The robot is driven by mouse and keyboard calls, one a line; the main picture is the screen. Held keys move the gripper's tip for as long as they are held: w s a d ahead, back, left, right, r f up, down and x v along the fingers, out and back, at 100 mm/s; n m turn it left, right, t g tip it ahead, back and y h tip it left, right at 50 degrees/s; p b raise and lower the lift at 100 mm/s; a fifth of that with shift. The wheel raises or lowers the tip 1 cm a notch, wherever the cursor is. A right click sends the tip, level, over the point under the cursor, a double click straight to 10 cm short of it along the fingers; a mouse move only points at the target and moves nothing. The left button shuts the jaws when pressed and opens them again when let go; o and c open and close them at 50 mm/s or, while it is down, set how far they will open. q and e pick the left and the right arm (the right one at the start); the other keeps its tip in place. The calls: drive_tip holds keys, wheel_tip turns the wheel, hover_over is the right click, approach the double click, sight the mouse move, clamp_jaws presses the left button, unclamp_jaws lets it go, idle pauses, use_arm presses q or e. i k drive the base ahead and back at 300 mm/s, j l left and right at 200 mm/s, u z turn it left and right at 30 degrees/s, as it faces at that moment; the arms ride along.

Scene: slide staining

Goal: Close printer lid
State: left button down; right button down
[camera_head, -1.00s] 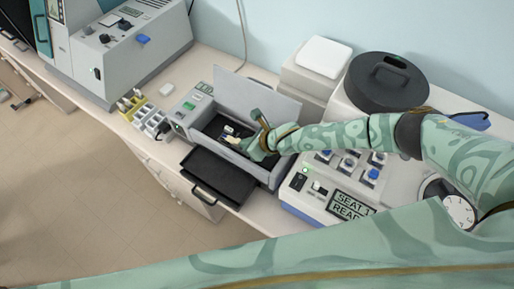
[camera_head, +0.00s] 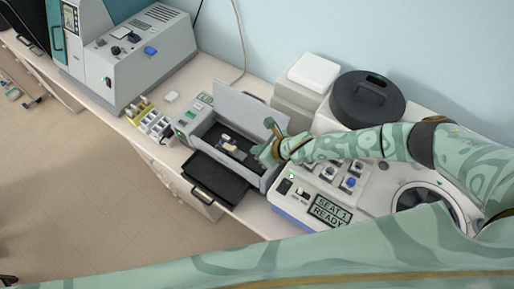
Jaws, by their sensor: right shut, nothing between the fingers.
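The printer (camera_head: 190,127) is a grey box on the bench with a dark inside. Its lid (camera_head: 243,108) stands raised along the back edge, so the printer is open. A black tray (camera_head: 216,178) sticks out at its front. Small pale and yellowish items (camera_head: 229,144) lie inside the printer. My right gripper (camera_head: 262,152) is at the right end of the opening, in front of the raised lid. It is shut and looks empty; its fingertips are small and partly hidden. My left gripper is not visible.
A large grey machine (camera_head: 150,65) stands at left, with a rack of small vials (camera_head: 150,118) near the printer. At right are a control panel reading "SEAT 1 READY" (camera_head: 327,212), a black round lid (camera_head: 368,98) and a white box (camera_head: 318,72).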

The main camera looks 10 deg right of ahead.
sight(246, 111)
drive_tip(key=k, duration=1)
